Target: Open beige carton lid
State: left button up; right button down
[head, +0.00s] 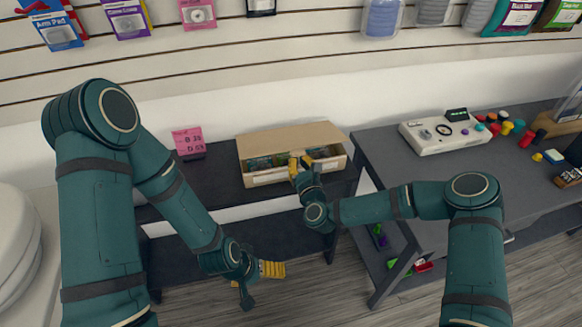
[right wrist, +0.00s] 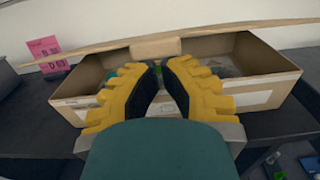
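The beige carton (head: 254,181) sits on the dark shelf by the wall. Its lid (head: 290,138) is partly raised at the front, and packaged contents show in the gap beneath it. In the right wrist view the lid (right wrist: 240,33) is seen nearly edge-on, with a small tab (right wrist: 155,46) at its front edge. My right gripper (head: 301,164) is at the carton's front; in the wrist view its fingers (right wrist: 161,66) are apart with nothing visible between them, just below the tab. Contact with the lid is unclear. My left gripper (head: 272,269) hangs low in front of the shelf, away from the carton.
A pink sign (head: 188,141) stands left of the carton. A grey table (head: 385,150) at the right holds a control box (head: 440,135) and several coloured knobs. Packaged goods hang on the slatted wall above. The shelf's left part is mostly clear.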

aim_at(299, 149)
jog(key=shift+r, duration=0.1)
jog(key=shift+w+a+r+p, duration=0.15)
jog(key=shift+r+p, duration=0.2)
jog(key=shift+r, duration=0.45)
jog(key=shift+w+d+r+p, duration=0.15)
jog(key=shift+r+p, duration=0.15)
jog(key=shift+r, duration=0.55)
jog(key=shift+w+a+r+p, duration=0.15)
jog(key=shift+r+p, duration=0.2)
jog(key=shift+r, duration=0.45)
jog(key=shift+w, duration=0.1)
jog(key=shift+w+a+r, duration=0.3)
jog(key=shift+w+r, duration=0.5)
jog(key=shift+r, duration=0.05)
jog(key=shift+w+a+r, duration=0.25)
jog(key=shift+w+r, duration=0.55)
jog(key=shift+r, duration=0.05)
jog(key=shift+r+b+x, duration=0.2)
jog(key=shift+b+x, duration=0.2)
jog(key=shift+x, duration=0.45)
jog(key=shift+r+b+x, duration=0.2)
jog(key=shift+b+x, duration=0.2)
jog(key=shift+x, duration=0.45)
jog(key=shift+r+b+x, duration=0.2)
jog(key=shift+b+x, duration=0.2)
jog(key=shift+x, duration=0.4)
